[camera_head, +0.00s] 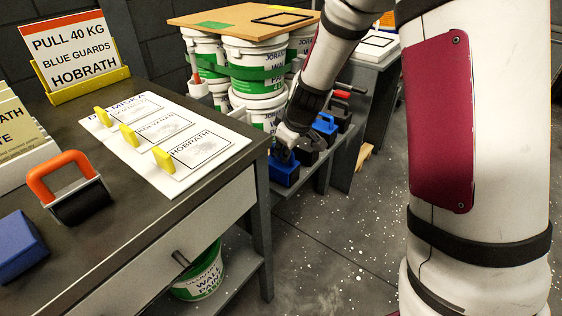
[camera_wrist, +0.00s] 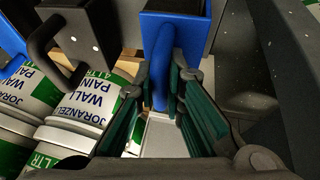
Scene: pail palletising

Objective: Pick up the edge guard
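In the head view a blue edge guard (camera_head: 284,172) is low at the front end of a grey shelf, and my gripper (camera_head: 286,150) is directly above it. In the wrist view the blue guard (camera_wrist: 197,35) is at the top centre, its rounded blue handle (camera_wrist: 162,65) running down between my green-padded fingers (camera_wrist: 162,95). The fingertips are on both sides of the handle and very close to it; whether they press on it is not clear. Another blue edge guard (camera_head: 325,126) stands farther back. A sign (camera_head: 70,50) reads "PULL 40 KG BLUE GUARDS HOBRATH".
Black guards (camera_head: 307,152) stand beside the blue ones; a black guard (camera_wrist: 78,30) is close left of my fingers. Stacked pails (camera_head: 257,75) under a board (camera_head: 243,22) are behind. A desk (camera_head: 120,190) with a label sheet (camera_head: 165,140) is at left. Open floor (camera_head: 330,240) lies in front.

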